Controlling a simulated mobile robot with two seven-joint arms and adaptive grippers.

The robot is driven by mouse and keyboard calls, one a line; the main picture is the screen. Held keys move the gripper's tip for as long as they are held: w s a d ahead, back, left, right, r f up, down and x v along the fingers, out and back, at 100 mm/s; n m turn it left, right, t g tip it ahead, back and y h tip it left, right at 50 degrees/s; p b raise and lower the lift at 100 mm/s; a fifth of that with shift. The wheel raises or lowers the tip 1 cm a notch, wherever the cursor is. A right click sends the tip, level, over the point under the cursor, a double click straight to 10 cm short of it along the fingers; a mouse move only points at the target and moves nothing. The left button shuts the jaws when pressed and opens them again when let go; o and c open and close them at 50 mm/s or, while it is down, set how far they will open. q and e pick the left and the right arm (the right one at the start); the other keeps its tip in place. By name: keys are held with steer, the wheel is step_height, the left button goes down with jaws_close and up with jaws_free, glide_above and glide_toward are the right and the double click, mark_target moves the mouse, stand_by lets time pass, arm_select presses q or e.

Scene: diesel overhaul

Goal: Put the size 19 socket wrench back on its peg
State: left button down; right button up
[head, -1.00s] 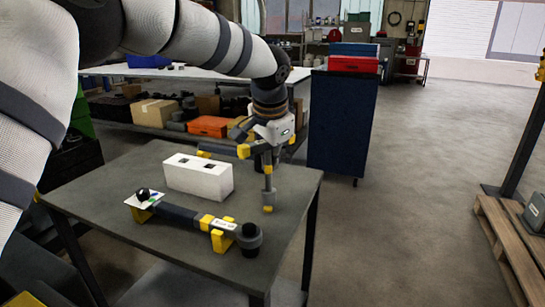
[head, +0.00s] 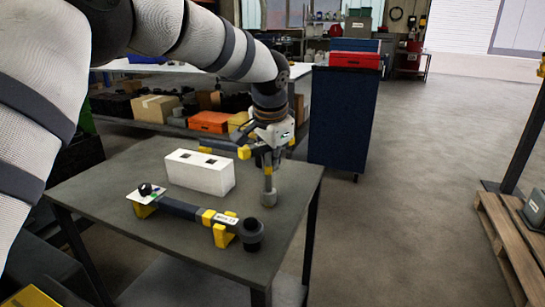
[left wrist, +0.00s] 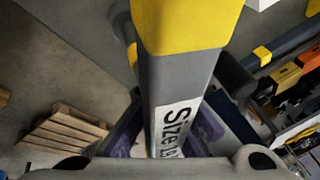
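My left gripper (head: 270,152) is over the right part of the dark table. It is shut on a grey and yellow socket wrench (head: 268,182), which stands about upright below it with a wide grey lower end close to the tabletop. In the left wrist view the wrench (left wrist: 185,75) runs between the purple-grey fingers. I cannot tell whether the lower end touches the table. No peg can be made out. My right gripper is out of view.
A white block (head: 205,180) with two dark square holes is left of the held wrench. A labelled dark tool (head: 182,209) lies on yellow supports in front. Another dark tool with yellow parts (head: 215,150) lies behind the block. A blue cabinet (head: 343,120) stands beyond the table.

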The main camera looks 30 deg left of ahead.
arm_select(q)
steer(key=shift+f, duration=0.45)
steer(key=c, duration=1.7)
jaws_free()
steer(key=shift+f, duration=0.1)
steer(key=shift+o, duration=0.2)
steer(key=o, duration=0.5)
step_height(320, 180, up, 9)
